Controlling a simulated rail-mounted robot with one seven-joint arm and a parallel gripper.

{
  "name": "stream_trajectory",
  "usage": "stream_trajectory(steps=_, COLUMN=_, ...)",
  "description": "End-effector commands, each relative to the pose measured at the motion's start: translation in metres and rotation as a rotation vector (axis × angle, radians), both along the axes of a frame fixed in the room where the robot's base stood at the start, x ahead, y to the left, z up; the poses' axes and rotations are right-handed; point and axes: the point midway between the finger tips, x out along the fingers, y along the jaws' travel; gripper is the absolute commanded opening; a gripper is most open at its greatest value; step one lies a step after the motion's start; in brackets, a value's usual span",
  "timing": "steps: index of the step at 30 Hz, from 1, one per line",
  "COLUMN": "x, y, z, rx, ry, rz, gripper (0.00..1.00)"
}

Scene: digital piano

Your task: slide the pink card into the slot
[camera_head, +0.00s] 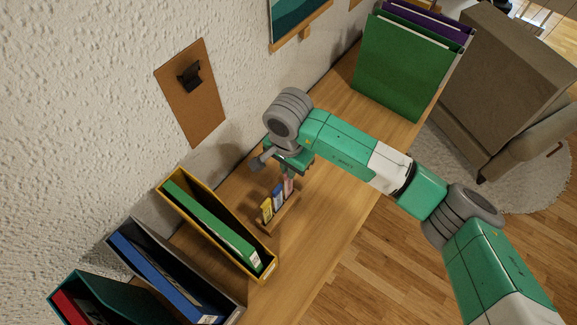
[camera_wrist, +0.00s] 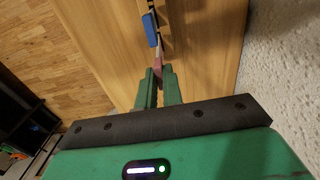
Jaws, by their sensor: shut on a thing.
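The pink card (camera_head: 289,186) is at the far end of a small wooden slotted holder (camera_head: 285,213). My gripper (camera_head: 286,170) is over that end, pointing down, shut on the card's upper part. In the wrist view the pink card (camera_wrist: 158,62) shows between the tips of my gripper (camera_wrist: 158,80). A blue card (camera_head: 278,194) and a yellow card (camera_head: 267,208) stand in the holder beside it. The blue card (camera_wrist: 150,30) also shows in the wrist view. I cannot tell whether the pink card's lower edge is inside a slot or just above it.
The holder stands on a wooden desk (camera_head: 330,215) along a white wall. A yellow file box (camera_head: 215,232) with a green binder is close on its left. A large green folder (camera_head: 403,68) stands at the back. The desk to the holder's right is clear.

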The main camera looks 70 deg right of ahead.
Motion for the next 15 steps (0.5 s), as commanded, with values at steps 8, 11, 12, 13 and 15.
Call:
stream_trajectory(steps=8, x=-0.0001, y=-0.0002, z=-0.0048, rx=0.0, ry=0.0, rz=0.0, gripper=0.0)
stream_trajectory(steps=11, x=-0.0001, y=-0.0002, z=-0.0063, rx=0.0, ry=0.0, rz=0.0, gripper=0.0)
stream_trajectory(steps=12, x=-0.0001, y=-0.0002, z=-0.0069, rx=0.0, ry=0.0, rz=0.0, gripper=0.0)
stream_trajectory(steps=13, x=-0.0001, y=-0.0002, z=-0.0072, rx=0.0, ry=0.0, rz=-0.001, gripper=0.0)
stream_trajectory(steps=15, x=-0.0001, y=-0.0002, z=-0.0074, rx=0.0, ry=0.0, rz=0.0, gripper=0.0)
